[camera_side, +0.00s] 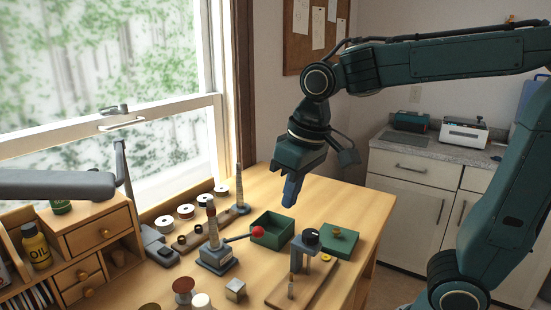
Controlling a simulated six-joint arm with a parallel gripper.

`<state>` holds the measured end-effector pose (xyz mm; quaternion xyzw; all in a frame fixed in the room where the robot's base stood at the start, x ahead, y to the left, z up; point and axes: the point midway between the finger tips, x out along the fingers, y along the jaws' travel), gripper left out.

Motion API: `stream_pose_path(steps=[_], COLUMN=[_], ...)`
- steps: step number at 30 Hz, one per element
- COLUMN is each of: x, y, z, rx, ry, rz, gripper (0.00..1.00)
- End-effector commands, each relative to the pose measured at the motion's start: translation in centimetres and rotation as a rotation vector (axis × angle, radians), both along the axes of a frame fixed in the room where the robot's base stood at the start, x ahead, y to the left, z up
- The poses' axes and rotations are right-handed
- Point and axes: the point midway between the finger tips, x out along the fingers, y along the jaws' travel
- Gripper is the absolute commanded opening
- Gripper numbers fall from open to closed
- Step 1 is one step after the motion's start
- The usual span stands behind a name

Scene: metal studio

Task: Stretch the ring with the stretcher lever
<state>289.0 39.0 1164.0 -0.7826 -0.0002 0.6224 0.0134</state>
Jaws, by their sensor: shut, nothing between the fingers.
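The ring stretcher (216,255) stands on the bench, with a grey base and an upright tapered post (212,228). Its lever (238,239) reaches out to the right and ends in a red knob (258,232). A reddish-brown band shows near the upper post; I cannot tell whether it is the ring. My gripper (289,203), with blue fingers, is shut and empty. It points down above and to the right of the red knob in the picture, apart from it.
A green open box (273,243) stands just behind and right of the knob. A small press (306,240) on a wooden board and a green lid (339,255) are to the right. A second tapered post (240,188) stands behind. A metal cube (235,290) sits in front.

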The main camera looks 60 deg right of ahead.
Motion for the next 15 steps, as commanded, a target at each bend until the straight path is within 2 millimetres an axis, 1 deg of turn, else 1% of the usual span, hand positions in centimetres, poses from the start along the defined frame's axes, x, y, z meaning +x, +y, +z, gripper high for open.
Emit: stream_pose_path(steps=[5,15], x=[-0.04,-0.13], y=[0.09,0.3], z=[-0.14,-0.5], rx=[-0.034,-0.154], ry=[-0.014,-0.056], rz=[0.14,0.586], gripper=[0.0,0.0])
